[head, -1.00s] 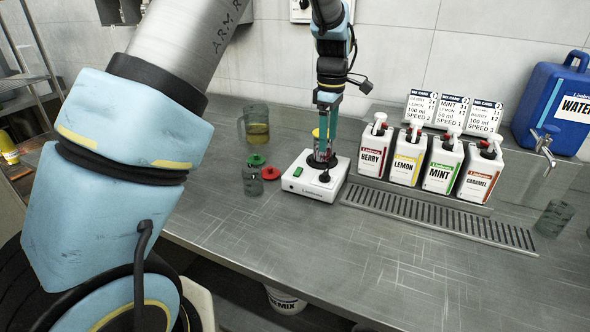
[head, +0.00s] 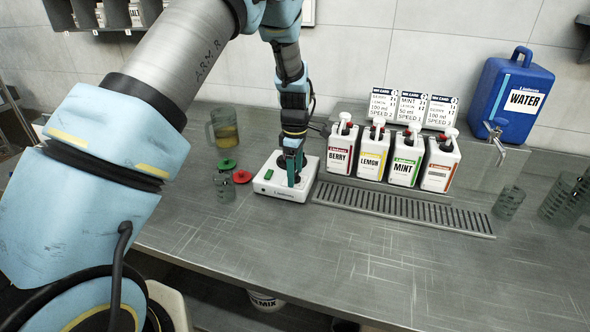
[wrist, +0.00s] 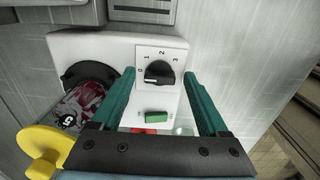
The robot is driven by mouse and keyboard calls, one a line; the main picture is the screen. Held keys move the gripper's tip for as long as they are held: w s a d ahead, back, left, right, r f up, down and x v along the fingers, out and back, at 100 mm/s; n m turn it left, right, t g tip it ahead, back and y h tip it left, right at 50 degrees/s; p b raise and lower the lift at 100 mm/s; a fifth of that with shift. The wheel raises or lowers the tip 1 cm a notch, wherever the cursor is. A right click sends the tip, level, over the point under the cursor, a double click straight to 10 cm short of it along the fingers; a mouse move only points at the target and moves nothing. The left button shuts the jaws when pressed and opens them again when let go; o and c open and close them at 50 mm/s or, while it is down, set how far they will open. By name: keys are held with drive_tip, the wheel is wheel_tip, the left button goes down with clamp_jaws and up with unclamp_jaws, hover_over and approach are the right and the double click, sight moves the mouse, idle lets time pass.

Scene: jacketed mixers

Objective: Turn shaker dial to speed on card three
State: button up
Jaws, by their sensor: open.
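The white shaker (head: 270,187) stands on the steel bench. In the wrist view, its black dial (wrist: 159,72) sits on a plate marked 0, 1, 2 and 3. My gripper (head: 293,180) is low over the shaker, and in the wrist view my gripper (wrist: 158,80) is open, with a finger on each side of the dial and gaps between. The third card (head: 440,111) stands at the right of the card row; its speed number is too small to read surely.
A green button (wrist: 156,117) is beside the dial. A container with dark red contents (wrist: 85,100) is by the shaker's black ring. Syrup jugs (head: 373,155) stand right of the shaker, behind a drip grate (head: 400,207). A glass (head: 224,187) and red lid (head: 242,176) are left.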

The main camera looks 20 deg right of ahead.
drive_tip(key=shift+c, duration=0.3)
clamp_jaws()
idle(0.3)
